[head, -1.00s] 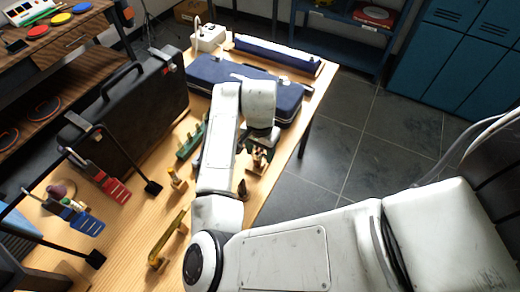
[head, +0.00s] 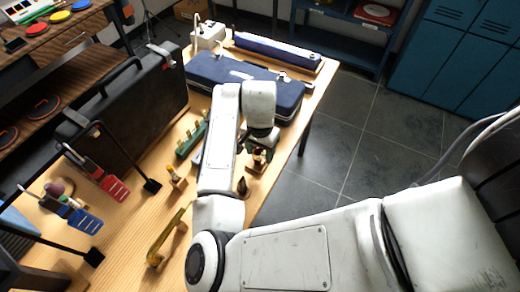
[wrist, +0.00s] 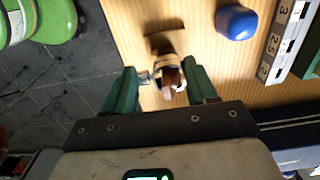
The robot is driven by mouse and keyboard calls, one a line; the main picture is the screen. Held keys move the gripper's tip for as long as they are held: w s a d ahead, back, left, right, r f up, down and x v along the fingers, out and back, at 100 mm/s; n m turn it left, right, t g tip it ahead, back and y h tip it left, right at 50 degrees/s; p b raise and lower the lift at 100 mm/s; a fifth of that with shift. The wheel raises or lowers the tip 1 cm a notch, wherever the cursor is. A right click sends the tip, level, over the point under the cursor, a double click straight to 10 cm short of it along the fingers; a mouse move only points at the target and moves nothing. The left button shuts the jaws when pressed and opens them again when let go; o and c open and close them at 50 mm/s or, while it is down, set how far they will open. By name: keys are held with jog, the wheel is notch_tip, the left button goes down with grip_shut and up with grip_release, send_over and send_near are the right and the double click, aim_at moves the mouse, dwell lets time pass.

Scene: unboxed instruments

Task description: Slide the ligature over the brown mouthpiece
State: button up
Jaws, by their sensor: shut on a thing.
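In the wrist view my gripper (wrist: 164,88) has its two green fingers on either side of a small gold-tan ring, the ligature (wrist: 163,62), and is shut on it. Small screw-like bits show at its left side. A brown piece, apparently the brown mouthpiece (wrist: 172,77), shows within the ring's outline; I cannot tell how far the ring is around it. In the head view my gripper (head: 259,150) is low over a small wooden stand (head: 256,166) at the table's right edge, and the wrist hides most of the ligature and mouthpiece. A dark mouthpiece-like piece (head: 242,187) stands nearer.
A blue case (head: 215,72) lies behind my gripper, and a large black case (head: 130,100) stands at the left. Brass and green pieces (head: 190,140) stand left of my arm. In the wrist view a blue rounded object (wrist: 237,21) and a marked strip (wrist: 288,38) lie at the right.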

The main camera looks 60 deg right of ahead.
jog(key=shift+f+b, duration=0.4)
jog(key=shift+f, duration=0.4)
dwell(0.5)
jog(key=o, duration=1.2)
jog(key=shift+c, duration=0.2)
jog(key=shift+c, duration=0.3)
jog(key=c, duration=0.4)
jog(key=shift+r, duration=0.1)
notch_tip(320, 180, up, 6)
jog(key=p, duration=0.5)
